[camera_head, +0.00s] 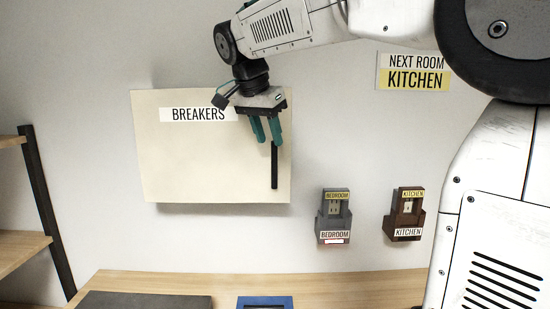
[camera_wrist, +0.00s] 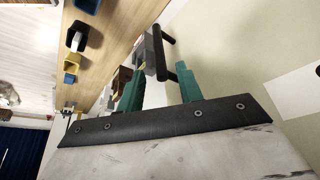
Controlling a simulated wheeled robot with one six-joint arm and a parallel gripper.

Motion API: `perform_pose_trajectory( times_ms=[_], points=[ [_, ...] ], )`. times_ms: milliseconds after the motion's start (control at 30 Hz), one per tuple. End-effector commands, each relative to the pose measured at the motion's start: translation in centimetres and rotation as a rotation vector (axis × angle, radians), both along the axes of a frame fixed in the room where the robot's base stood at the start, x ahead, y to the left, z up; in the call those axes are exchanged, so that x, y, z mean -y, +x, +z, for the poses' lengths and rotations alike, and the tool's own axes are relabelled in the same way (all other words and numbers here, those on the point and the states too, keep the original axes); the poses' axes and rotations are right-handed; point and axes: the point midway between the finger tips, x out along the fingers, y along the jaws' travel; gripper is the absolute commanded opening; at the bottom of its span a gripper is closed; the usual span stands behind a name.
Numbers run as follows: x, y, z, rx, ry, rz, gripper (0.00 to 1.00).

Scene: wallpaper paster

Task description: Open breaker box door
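The breaker box (camera_head: 205,155) is a cream panel on the wall with a "BREAKERS" label, and its door looks closed. Its black vertical handle (camera_head: 274,170) is near the door's right edge; the handle also shows beyond my fingertips in the wrist view (camera_wrist: 170,58). My gripper (camera_head: 268,141) is in front of the door's upper right, by the handle's top end. Its two green fingers are apart in the wrist view (camera_wrist: 160,72), with nothing clearly held between them. I cannot tell whether a finger touches the handle.
A bedroom holder (camera_head: 333,222) and a kitchen holder (camera_head: 405,220) are on the wall to the right. A wooden counter (camera_head: 345,286) below bears a blue-framed item (camera_head: 264,303) and a dark slab (camera_head: 150,300). Wooden shelves (camera_head: 18,250) stand at left.

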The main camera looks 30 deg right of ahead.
Motion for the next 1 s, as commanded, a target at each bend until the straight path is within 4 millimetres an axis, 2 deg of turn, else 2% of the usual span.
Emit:
perform_pose_trajectory(
  times_ms=[200,400,767,900,1000],
  points=[
    [1.3,0.4,-3.4,-0.005,0.0,0.0,0.36],
    [2.2,0.8,-5.7,-0.004,0.001,0.002,0.36],
    [2.4,0.9,-6.3,-0.002,0.001,0.005,0.36],
    [2.4,0.9,-6.3,-0.002,0.001,0.005,0.0],
    [2.4,0.8,-6.3,-0.002,0.001,0.005,0.0]
  ],
)
